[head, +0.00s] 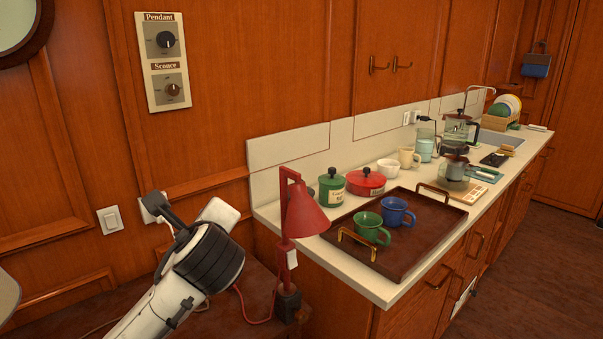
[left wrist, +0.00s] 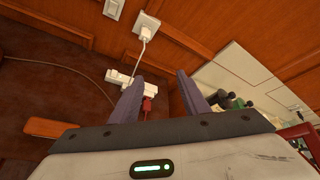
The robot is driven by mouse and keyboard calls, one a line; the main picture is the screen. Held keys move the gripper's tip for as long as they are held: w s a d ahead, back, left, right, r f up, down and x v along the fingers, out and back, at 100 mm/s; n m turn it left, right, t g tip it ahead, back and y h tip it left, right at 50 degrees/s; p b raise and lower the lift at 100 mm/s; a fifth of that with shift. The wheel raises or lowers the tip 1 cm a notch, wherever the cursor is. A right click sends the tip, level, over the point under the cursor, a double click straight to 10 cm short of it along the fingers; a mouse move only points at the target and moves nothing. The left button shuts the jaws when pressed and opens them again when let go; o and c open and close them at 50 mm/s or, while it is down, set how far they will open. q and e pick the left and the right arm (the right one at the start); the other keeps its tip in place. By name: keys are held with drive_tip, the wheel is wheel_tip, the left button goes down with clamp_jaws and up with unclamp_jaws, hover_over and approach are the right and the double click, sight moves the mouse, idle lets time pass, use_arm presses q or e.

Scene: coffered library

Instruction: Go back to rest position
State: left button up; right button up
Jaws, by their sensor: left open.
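My left arm reaches in from the lower left of the head view, beside the wooden wall and left of the red lamp (head: 303,210). In the left wrist view my left gripper (left wrist: 160,78) shows two dark fingers spread apart with nothing between them. Beyond the fingers are a white power strip (left wrist: 122,78) with a red plug (left wrist: 149,104) and a wall outlet (left wrist: 147,22) with a white plug and cord. The fingers appear apart from these. My right gripper is in neither view.
A counter (head: 405,283) runs along the wall to the right. Its brown tray (head: 440,222) holds a green mug (head: 371,229) and a blue mug (head: 397,212). A green canister (head: 331,187), red pot (head: 366,182) and coffee maker (head: 458,132) stand behind. Floor is clear at right.

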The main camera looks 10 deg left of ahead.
use_arm(q)
drive_tip(key=s+d+f+n+g+h, duration=0.1)
drive_tip(key=s+f+n+h, duration=0.15)
drive_tip(key=f, duration=0.35)
drive_tip(key=s+d+f+n+g+h, duration=0.1)
drive_tip(key=s+d+f, duration=0.1)
drive_tip(key=s+f, duration=0.35)
drive_tip(key=s+d+f+n+g+h, duration=0.1)
drive_tip(key=s+f+n+g+h, duration=0.15)
drive_tip(key=s+f+n, duration=0.75)
drive_tip(key=s+d+f+n+g+h, duration=0.1)
drive_tip(key=s+f+n+g+h, duration=0.15)
drive_tip(key=s+f+n, duration=0.75)
drive_tip(key=d+f+m+t+h, duration=0.1)
drive_tip(key=d+f+m+t, duration=0.3)
drive_tip(key=f, duration=0.6)
drive_tip(key=shift+s+d+m+t, duration=0.2)
drive_tip(key=shift+d+m+t, duration=0.1)
drive_tip(key=shift+d+m, duration=0.15)
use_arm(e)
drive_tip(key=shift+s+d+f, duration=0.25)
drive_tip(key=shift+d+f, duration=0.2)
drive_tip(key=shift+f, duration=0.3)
use_arm(q)
drive_tip(key=shift+c, duration=0.3)
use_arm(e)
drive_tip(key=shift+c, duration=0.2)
